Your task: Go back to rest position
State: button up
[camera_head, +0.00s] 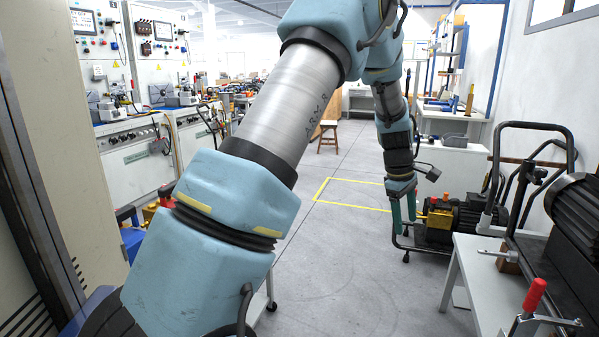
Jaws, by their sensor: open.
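My gripper (403,208) hangs at the end of my arm, right of the middle of the view, with its fingers pointing down. Its two green fingers are apart, and I see nothing between them. In the picture it is just left of a black and yellow motor unit on a wheeled cart (440,222); I cannot tell whether they touch. My blue and silver arm crosses the view from the lower left to the top, then bends down to the gripper.
A white table (468,290) with a red-handled clamp (534,296) stands at the lower right. Control benches (140,150) line the left. A wooden stool (328,136) stands farther back. The grey floor around the yellow marking (345,204) is clear.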

jog(key=s+a+r+m+t+y, duration=0.1)
jog(key=a+r+m, duration=0.1)
jog(key=a, duration=0.8)
jog(key=s+a+r+m, duration=0.1)
jog(key=a+m, duration=0.1)
jog(key=a, duration=0.8)
jog(key=s+a+m+y, duration=0.1)
jog(key=s+a+m, duration=0.3)
jog(key=s+a, duration=0.8)
jog(key=a, duration=0.4)
jog(key=shift+s+m+y, duration=0.3)
jog(key=shift+s, duration=0.1)
jog(key=shift+r, duration=0.1)
